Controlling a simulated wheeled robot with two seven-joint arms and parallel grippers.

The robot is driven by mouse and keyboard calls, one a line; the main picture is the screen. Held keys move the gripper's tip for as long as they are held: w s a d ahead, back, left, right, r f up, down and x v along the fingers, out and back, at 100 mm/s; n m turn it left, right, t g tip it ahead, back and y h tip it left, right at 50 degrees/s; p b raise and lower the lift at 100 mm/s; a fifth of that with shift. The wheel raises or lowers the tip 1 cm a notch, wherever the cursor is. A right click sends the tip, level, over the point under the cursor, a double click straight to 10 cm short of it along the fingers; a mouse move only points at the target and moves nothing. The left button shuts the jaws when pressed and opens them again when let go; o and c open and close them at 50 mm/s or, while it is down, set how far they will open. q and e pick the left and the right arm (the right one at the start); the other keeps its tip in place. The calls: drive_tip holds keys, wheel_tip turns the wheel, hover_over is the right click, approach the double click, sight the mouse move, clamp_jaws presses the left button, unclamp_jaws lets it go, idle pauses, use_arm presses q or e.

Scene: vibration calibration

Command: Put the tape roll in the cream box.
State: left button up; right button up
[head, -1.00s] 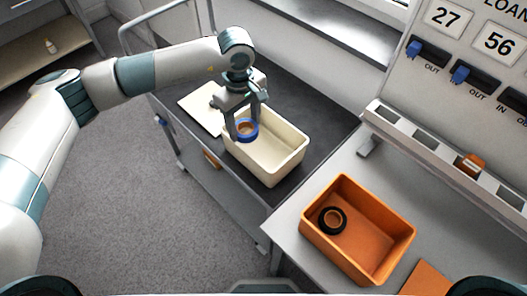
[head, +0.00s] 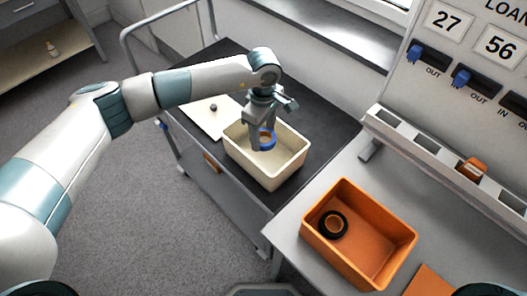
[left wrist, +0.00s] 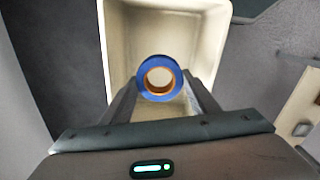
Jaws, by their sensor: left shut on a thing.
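The cream box (head: 289,172) stands open on the dark top of a cart. The tape roll (head: 267,146) is a blue ring with a tan core. My left gripper (head: 262,140) is shut on the tape roll and holds it over the inside of the cream box. In the left wrist view, the tape roll (left wrist: 141,84) sits between the fingertips, with the cream box (left wrist: 215,45) around and beyond it. I cannot tell whether the roll touches the box floor. My right gripper is not in view.
A cream lid (head: 207,122) with a dark knob lies on the cart (head: 318,105), left of the box. An orange box (head: 375,232) on the grey bench (head: 291,226) holds a black ring (head: 345,219). A slotted rack (head: 432,147) stands behind it.

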sight(263, 136)
use_arm(q)
wheel_tip(263, 136, down, 4)
drive_tip(key=shift+b, duration=0.45)
drive_tip(key=shift+f, duration=0.55)
drive_tip(key=shift+f+b, duration=0.45)
drive_tip(key=shift+f, duration=1)
drive_tip(key=shift+f+b, duration=0.15)
drive_tip(key=shift+b, duration=0.2)
drive_tip(key=o, duration=1)
drive_tip(key=shift+o, duration=0.2)
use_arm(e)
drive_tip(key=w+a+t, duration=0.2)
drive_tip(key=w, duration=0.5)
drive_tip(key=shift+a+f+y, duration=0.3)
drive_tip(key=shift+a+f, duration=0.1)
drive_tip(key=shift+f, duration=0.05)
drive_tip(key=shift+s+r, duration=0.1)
